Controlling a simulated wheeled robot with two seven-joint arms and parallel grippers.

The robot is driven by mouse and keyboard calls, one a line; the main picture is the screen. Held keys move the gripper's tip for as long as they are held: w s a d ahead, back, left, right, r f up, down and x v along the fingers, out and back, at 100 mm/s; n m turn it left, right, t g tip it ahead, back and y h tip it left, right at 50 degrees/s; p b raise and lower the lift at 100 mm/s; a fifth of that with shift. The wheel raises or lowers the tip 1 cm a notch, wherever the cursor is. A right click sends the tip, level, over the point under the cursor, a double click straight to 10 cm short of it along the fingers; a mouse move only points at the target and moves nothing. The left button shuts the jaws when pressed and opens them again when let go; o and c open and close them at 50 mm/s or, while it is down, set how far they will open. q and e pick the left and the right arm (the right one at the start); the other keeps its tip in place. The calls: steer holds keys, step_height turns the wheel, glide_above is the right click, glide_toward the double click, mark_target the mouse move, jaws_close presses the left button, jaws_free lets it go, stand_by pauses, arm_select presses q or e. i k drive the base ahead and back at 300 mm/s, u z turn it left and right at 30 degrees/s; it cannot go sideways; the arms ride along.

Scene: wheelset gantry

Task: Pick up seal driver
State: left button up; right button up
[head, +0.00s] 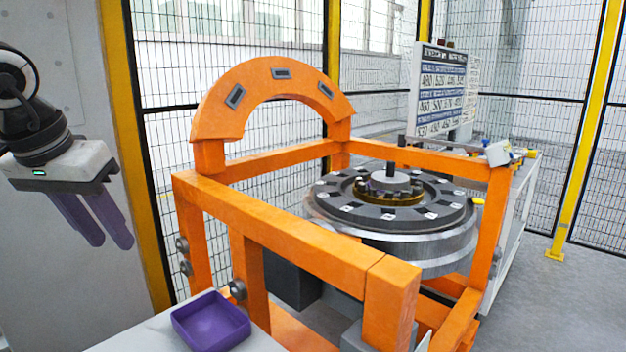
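I cannot pick out a seal driver for certain. A grey round piece with an upright dark post (391,181) sits at the centre of the large wheel (440,246), inside a brass-coloured ring; it may be the driver. My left gripper (108,241) hangs at the far left with its two purple fingers pointing down. The fingers are apart with nothing between them, well away from the wheel. My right gripper is not in view.
An orange frame (290,244) with a raised arch (270,84) surrounds the wheel. A purple tray (211,322) sits on a light surface at the bottom left. A number board (443,92) stands behind. Mesh fencing with yellow posts (581,140) closes the back.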

mark_target(389, 179)
steer(key=z, duration=1.8)
steer(key=i, duration=2.9)
steer(key=u, duration=2.1)
steer(key=i, duration=0.45)
steer(key=z, duration=0.05)
